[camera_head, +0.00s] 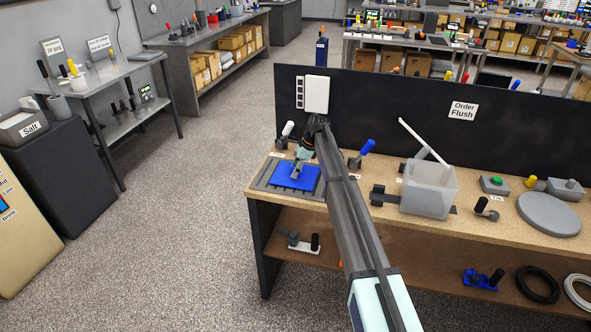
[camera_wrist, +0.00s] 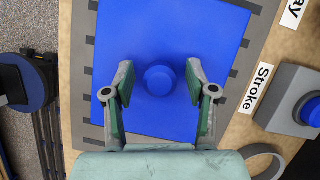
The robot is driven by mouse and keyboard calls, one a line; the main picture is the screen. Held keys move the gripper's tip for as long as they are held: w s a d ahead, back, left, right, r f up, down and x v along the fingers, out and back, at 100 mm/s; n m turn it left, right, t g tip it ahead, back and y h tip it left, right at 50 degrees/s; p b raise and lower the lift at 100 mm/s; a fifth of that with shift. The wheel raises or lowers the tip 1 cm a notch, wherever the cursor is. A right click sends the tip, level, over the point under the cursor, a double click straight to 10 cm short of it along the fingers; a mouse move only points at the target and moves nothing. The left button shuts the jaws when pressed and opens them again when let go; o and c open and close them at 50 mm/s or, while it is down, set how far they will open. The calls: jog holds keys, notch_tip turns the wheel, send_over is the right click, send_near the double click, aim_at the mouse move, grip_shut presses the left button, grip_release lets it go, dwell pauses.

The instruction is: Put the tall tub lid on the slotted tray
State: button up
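A blue square lid (camera_head: 306,182) with a round knob lies on the grey slotted tray (camera_head: 262,182) at the left end of the bench; I take it for the tall tub lid. In the wrist view the lid (camera_wrist: 165,40) fills the middle and sits slightly turned over the tray (camera_wrist: 83,70), whose dark slots show along both sides. My gripper (camera_head: 297,170) is over the lid. In the wrist view my gripper (camera_wrist: 160,90) is open, its green-padded fingers on either side of the blue knob (camera_wrist: 160,80), with gaps on both sides. Nothing is held.
A translucent tub (camera_head: 430,190) with a tilted white bar above it stands right of my arm. A blue-handled lever (camera_head: 362,152) stands nearer the tray. A grey box with a blue button (camera_wrist: 295,100) is beside the tray. A dark panel (camera_head: 400,95) closes the bench's back.

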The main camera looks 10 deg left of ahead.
jog(key=b+v, duration=0.3)
jog(key=v, duration=0.9)
jog(key=shift+r, duration=0.2)
